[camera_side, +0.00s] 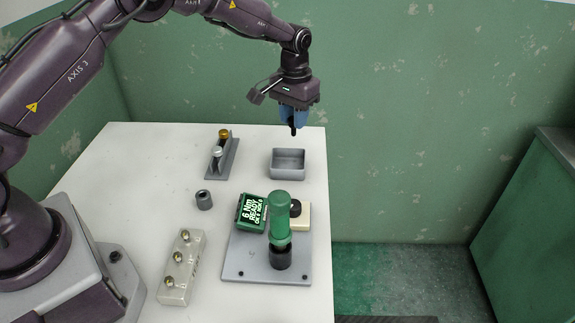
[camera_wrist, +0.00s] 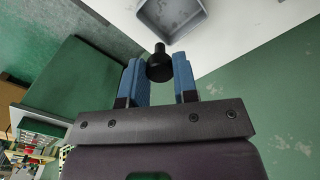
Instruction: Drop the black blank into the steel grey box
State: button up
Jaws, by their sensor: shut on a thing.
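My gripper (camera_side: 293,118) is above the back right of the white table, with blue fingers pointing down. It is shut on the black blank (camera_side: 293,130), which hangs below the fingertips. In the wrist view the black blank (camera_wrist: 159,66) shows between the two blue fingers of my gripper (camera_wrist: 159,74), with its narrow stem pointing toward the box. The steel grey box (camera_side: 288,172) is an open, shallow tray on the table, below the gripper in the side view. In the wrist view the box (camera_wrist: 201,22) lies just past the blank, and its visible floor is empty.
A grey rack (camera_side: 228,160) with a brass and a silver piece stands left of the box. A grey cylinder (camera_side: 204,200), a block with several brass sockets (camera_side: 181,268), and a green tool station (camera_side: 280,222) with a display stand nearer. The table's right edge is close to the box.

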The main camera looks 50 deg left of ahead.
aim_at(293, 134)
jog(key=shift+f, duration=2.45)
jog(key=o, duration=1.1)
jog(key=shift+c, duration=0.2)
notch_tip(293, 134, up, 13)
jog(key=s+d+r+m+t, duration=0.1)
jog(key=s+r, duration=0.5)
jog(key=s, duration=1)
jog(key=s+r+m+t, duration=0.1)
jog(key=s+r+t, duration=0.3)
jog(key=s, duration=1.3)
notch_tip(293, 134, up, 3)
jog(key=shift+s+d+f+t, duration=0.1)
jog(key=shift+s+d+t, duration=0.15)
jog(key=shift+d+t, duration=0.1)
